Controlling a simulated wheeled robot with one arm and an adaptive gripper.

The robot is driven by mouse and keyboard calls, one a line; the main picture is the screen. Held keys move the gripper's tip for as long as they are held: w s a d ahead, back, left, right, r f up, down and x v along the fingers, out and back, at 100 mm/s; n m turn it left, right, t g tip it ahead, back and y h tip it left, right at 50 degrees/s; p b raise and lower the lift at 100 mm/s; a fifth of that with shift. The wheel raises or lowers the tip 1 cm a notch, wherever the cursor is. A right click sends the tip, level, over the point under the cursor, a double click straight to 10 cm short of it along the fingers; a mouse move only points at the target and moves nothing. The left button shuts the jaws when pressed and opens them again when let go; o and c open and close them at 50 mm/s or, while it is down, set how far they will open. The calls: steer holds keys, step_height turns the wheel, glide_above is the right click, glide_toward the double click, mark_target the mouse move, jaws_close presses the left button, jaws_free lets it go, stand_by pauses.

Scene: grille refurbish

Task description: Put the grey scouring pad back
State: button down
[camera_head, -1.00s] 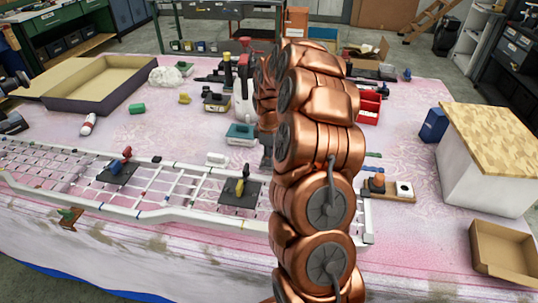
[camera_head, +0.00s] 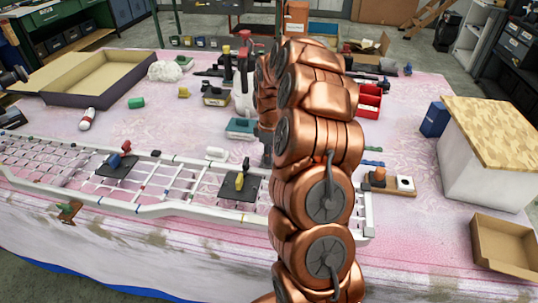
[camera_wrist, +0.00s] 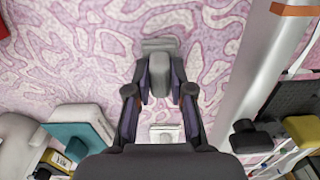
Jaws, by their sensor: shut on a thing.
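In the wrist view my gripper (camera_wrist: 160,90) is shut on a grey block-like piece (camera_wrist: 160,45), which looks like the grey scouring pad. The piece sits between the fingertips above the pink patterned cloth. In the head view my own copper arm hides most of the gripper and the pad. Only a small dark part of my gripper (camera_head: 266,152) shows left of the arm, just behind the white grille (camera_head: 180,207). The grille's rail (camera_wrist: 262,70) runs diagonally right of the gripper in the wrist view.
A teal-based block (camera_head: 241,128) stands behind the gripper, left of it in the wrist view (camera_wrist: 75,143). A small white block (camera_head: 216,154) lies near the grille. A red bin (camera_head: 369,102) and a wooden holder (camera_head: 392,187) are right of the arm. An open box (camera_head: 100,95) stands back left.

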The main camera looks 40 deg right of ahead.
steer(key=shift+f, duration=0.25)
steer(key=c, duration=0.9)
jaws_free()
steer(key=shift+c, duration=0.2)
steer(key=shift+r, duration=0.1)
step_height(320, 180, up, 12)
